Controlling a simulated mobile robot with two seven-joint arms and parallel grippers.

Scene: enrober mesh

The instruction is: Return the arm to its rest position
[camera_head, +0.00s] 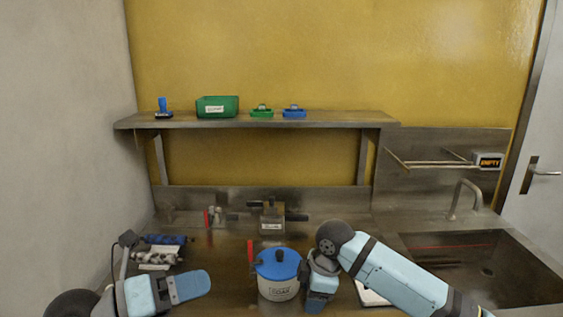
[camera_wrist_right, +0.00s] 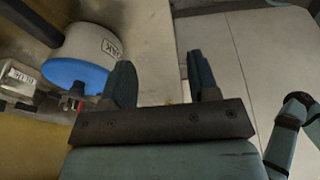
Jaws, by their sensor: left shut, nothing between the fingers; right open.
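My right arm (camera_head: 400,275) comes in from the right in the head view and bends down at its wrist. My right gripper (camera_head: 318,300) points down just right of the white pot (camera_head: 278,290) with a blue lid (camera_head: 278,262). In the right wrist view my right gripper (camera_wrist_right: 160,75) has its two fingers apart with nothing held between them. The pot (camera_wrist_right: 92,45) is beside them on the left there. My left gripper (camera_head: 190,286) is low at the left of the head view, shut and empty, over the near part of the counter (camera_head: 215,260).
A sink (camera_head: 490,270) with a tap (camera_head: 462,195) is at the right. Metal parts on a rack (camera_head: 158,255) lie at the left. A labelled block (camera_head: 272,218) stands behind the pot. The shelf (camera_head: 340,120) holds green and blue items. Floor tiles (camera_wrist_right: 270,50) show in the wrist view.

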